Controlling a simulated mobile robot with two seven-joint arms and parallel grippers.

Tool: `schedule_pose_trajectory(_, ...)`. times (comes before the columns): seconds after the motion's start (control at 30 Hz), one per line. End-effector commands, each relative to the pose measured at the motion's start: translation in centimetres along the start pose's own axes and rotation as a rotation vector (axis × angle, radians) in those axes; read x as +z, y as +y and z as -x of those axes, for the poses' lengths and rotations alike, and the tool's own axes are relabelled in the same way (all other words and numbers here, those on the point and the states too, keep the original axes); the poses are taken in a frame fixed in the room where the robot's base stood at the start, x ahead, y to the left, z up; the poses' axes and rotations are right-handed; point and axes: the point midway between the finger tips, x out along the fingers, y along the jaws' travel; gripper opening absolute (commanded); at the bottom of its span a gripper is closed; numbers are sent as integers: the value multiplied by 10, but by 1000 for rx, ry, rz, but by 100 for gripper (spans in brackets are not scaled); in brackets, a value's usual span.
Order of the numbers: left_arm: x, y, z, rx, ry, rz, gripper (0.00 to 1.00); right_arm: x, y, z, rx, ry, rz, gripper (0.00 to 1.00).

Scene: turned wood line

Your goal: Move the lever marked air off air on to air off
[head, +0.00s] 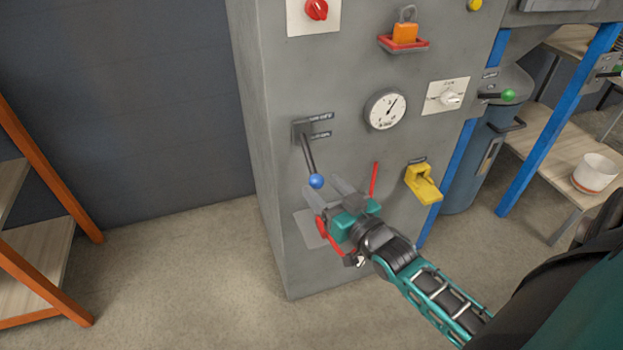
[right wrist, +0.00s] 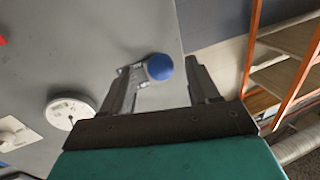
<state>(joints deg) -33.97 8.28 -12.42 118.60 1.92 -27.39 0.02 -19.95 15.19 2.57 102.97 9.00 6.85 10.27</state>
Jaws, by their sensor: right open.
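The lever (head: 308,155) is a dark rod with a blue ball knob (head: 316,181), on a bracket (head: 301,131) on the grey cabinet's front. It slants down and slightly right. Two small dark labels (head: 321,117) sit beside the bracket, one above the other; their text is too small to read surely. My right gripper (head: 324,190) is open just below the knob, fingers pointing up at it. In the right wrist view the knob (right wrist: 159,67) shows between the two fingertips, with no clear contact. My left gripper is not in view.
Near the lever on the cabinet are a gauge (head: 386,110), a white-plated switch (head: 448,96), a yellow handle (head: 423,184) and a red lever (head: 375,180). A green-knobbed lever (head: 508,95) is farther right. An orange-framed shelf (head: 45,165) stands left; the floor between is clear.

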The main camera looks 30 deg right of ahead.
Motion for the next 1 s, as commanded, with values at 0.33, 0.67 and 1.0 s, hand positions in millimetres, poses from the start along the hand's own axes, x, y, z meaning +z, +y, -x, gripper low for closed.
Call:
schedule_pose_trajectory(0.33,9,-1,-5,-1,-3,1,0,1,0,-46,-1,0,0,60)
schedule_pose_trajectory(0.67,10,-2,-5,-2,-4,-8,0,0,0,-52,0,-1,1,60)
schedule_pose_trajectory(1.0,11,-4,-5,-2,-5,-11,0,0,0,-51,0,-1,1,35)
